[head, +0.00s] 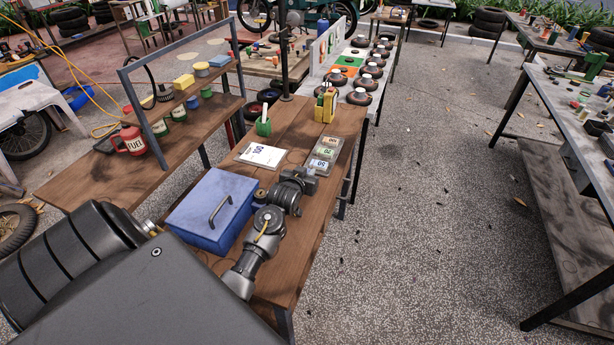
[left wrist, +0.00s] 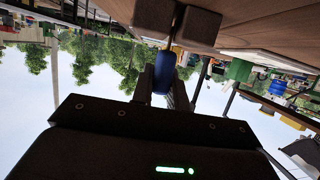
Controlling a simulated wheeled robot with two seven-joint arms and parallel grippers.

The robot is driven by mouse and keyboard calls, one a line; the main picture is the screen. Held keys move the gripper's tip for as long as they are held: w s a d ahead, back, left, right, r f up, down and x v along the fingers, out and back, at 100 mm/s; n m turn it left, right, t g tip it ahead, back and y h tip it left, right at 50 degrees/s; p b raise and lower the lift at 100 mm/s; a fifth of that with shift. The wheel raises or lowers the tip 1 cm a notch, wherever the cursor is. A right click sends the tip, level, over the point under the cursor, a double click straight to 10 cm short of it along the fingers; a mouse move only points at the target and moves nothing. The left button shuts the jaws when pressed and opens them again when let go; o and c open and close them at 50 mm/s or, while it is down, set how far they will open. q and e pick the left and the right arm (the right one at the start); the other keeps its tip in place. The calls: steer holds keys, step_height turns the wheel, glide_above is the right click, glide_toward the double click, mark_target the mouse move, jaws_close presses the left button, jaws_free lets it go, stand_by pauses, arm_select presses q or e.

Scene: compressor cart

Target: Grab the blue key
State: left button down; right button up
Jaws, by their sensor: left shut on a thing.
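The blue key (left wrist: 164,72) shows in the left wrist view, which is upside down. Its blue handle sits between the two fingers of my left gripper (left wrist: 166,92), which is shut on it. A thin shaft runs from the handle toward dark blocks (left wrist: 190,28) at the wooden surface; I cannot tell whether it touches them. In the head view my left gripper (head: 304,176) is low over the wooden table (head: 290,262), right of the blue box, and the key is hidden there. My right gripper is out of view.
A blue box with a handle (head: 205,222) stands close left of my arm. A white card (head: 262,155), a tray of numbered packs (head: 326,153), a green holder (head: 263,127) and a yellow object (head: 325,105) stand farther back.

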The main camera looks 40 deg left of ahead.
arm_select(q)
step_height(320, 180, up, 2)
steer(key=shift+s+a+r+b, duration=0.15)
steer(key=shift+r+b, duration=0.1)
steer(key=shift+b, duration=0.2)
steer(key=s+a+r+p, duration=0.1)
steer(key=s+a+r, duration=0.4)
steer(key=s+r, duration=0.4)
steer(key=s, duration=0.3)
steer(key=shift+s+a+r, duration=0.15)
steer(key=shift+a+r, duration=0.25)
